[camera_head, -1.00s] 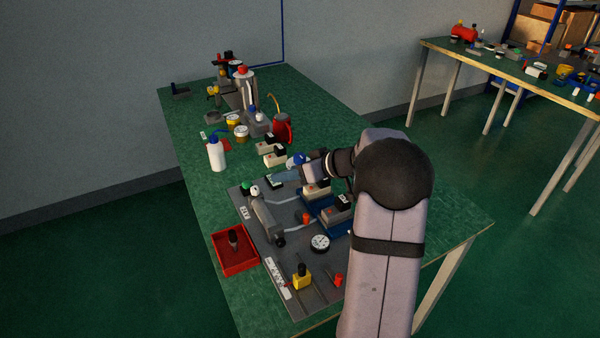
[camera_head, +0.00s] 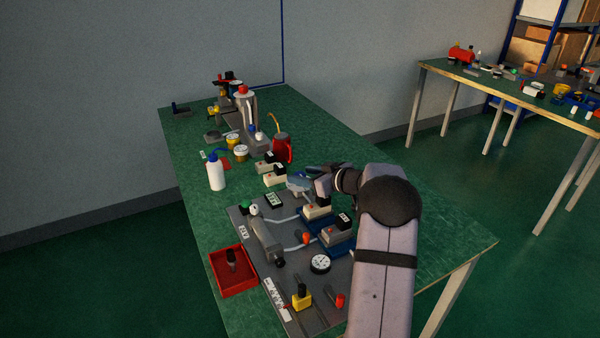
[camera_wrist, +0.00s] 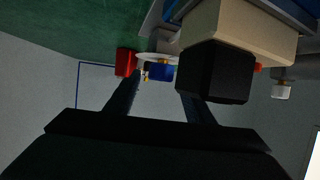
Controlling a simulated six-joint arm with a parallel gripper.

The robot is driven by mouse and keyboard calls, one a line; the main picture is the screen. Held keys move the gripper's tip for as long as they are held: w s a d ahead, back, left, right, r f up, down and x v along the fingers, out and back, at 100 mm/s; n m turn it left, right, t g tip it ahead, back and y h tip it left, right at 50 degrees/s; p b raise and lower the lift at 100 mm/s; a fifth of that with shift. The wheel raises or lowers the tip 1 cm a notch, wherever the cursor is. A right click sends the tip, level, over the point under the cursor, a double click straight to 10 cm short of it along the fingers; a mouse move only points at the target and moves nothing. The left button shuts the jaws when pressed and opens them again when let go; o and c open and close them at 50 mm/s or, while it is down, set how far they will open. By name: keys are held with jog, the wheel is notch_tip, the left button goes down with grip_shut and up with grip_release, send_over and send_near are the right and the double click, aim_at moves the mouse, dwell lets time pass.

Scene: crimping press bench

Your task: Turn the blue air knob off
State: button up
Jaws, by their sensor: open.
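A small blue knob (camera_wrist: 160,72) with a whitish disc behind it shows in the wrist view, between and beyond my fingers. My gripper (camera_wrist: 158,98) is open, with a finger on either side of the knob's outline; I cannot tell whether they touch it. In the head view my gripper (camera_head: 303,183) is low over the far right of the grey board (camera_head: 287,278). Blue shows around the fingertips there, but the knob and fingers are hard to tell apart.
In the wrist view a beige block with a black cap (camera_wrist: 215,72) crowds the right finger, and a red part (camera_wrist: 126,62) is near the left one.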

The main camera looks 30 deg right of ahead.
jog(key=shift+x, duration=1.15)
jog(key=shift+c, duration=0.3)
jog(key=c, duration=1)
